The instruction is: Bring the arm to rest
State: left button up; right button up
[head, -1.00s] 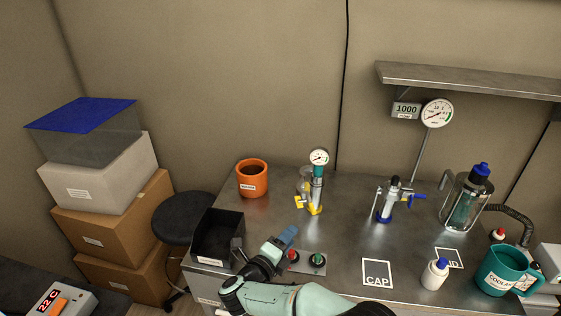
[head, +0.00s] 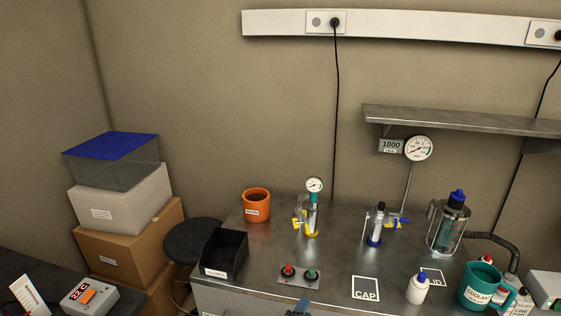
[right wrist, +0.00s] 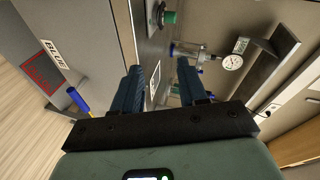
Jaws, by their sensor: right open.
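My right gripper (right wrist: 162,84) shows in the right wrist view with its two blue fingers apart and nothing between them. In the head view only a small blue-grey tip of the right gripper (head: 300,308) shows at the bottom edge, in front of the bench. The rest of that arm is out of the head view. My left gripper is in neither view.
The metal bench (head: 330,268) carries a black bin (head: 222,255), an orange pot (head: 256,205), a button box (head: 299,276), two valve fixtures, a white bottle (head: 418,289) and a teal jug (head: 480,287). A stool (head: 193,238) and stacked boxes (head: 130,245) stand left.

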jog(key=s+d+f+n+g+y+p, duration=0.25)
jog(key=s+f+n, duration=0.25)
jog(key=s+f, duration=0.3)
jog(key=s+d+f+n+g+y+p, duration=0.2)
jog(key=s+d+f+n+g+y, duration=0.25)
jog(key=f, duration=0.55)
pick_arm(q)
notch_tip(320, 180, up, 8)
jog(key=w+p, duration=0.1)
jog(key=p, duration=0.2)
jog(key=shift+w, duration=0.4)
pick_arm(e)
jog(key=s+a+f+n+g+y, duration=0.1)
jog(key=s+n+g, duration=0.5)
jog(key=s, duration=2.1)
jog(key=shift+a+f+g+y, duration=0.2)
jog(key=shift+f+g+y, duration=0.05)
jog(key=shift+g+y, duration=0.55)
